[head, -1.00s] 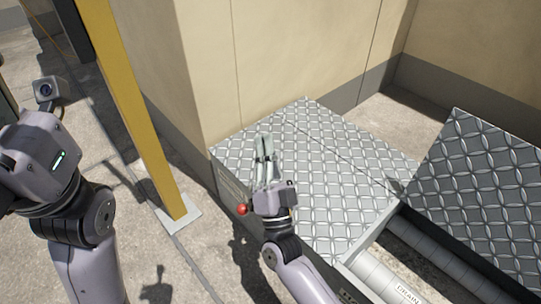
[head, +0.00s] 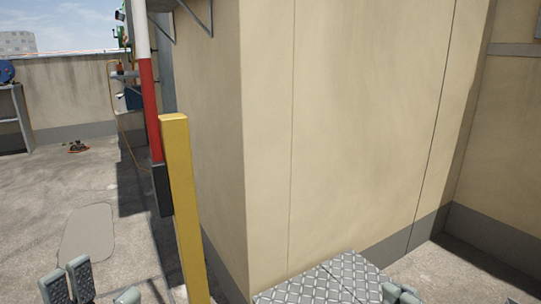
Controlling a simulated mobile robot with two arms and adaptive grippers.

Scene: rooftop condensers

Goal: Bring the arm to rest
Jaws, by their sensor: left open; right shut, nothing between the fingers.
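My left gripper (head: 96,284) shows at the bottom left of the head view, with only its grey fingers in the picture. The fingers stand apart with nothing visible between them. My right gripper (head: 401,293) shows only its fingertips at the bottom edge, beside the patterned metal plate (head: 330,282). Its fingertips are close together and hold nothing that I can see. The rest of both arms is below the picture.
A yellow post (head: 182,205) stands between my grippers, left of the beige wall corner (head: 262,150). A red, white and black pole (head: 151,95) rises behind it. Concrete floor (head: 90,185) lies open at left. A shelf (head: 14,115) stands far left.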

